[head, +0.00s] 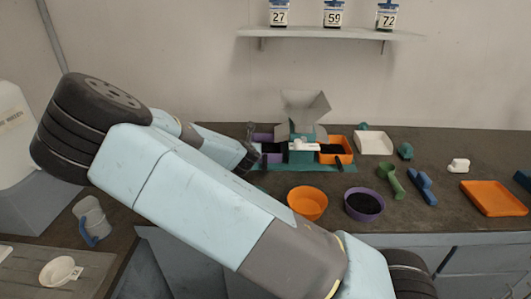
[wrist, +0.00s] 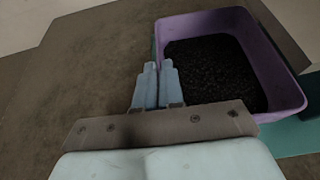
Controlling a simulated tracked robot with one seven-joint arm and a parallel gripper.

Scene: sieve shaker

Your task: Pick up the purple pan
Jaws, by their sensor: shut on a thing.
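The purple pan (wrist: 277,66) is a rectangular tray filled with dark granules. In the head view the purple pan (head: 263,137) sits at the left end of the sieve shaker (head: 302,146), partly hidden by my gripper (head: 252,150). In the wrist view my gripper (wrist: 158,66) has its two fingers close together at the pan's near left wall, shut on that wall. The pan appears level, and whether it is lifted cannot be told.
An orange pan (head: 346,147) is on the shaker's right side. An orange bowl (head: 307,203) and a purple bowl (head: 364,204) stand in front. Scoops (head: 392,183), a white tray (head: 375,143) and an orange tray (head: 494,198) lie to the right.

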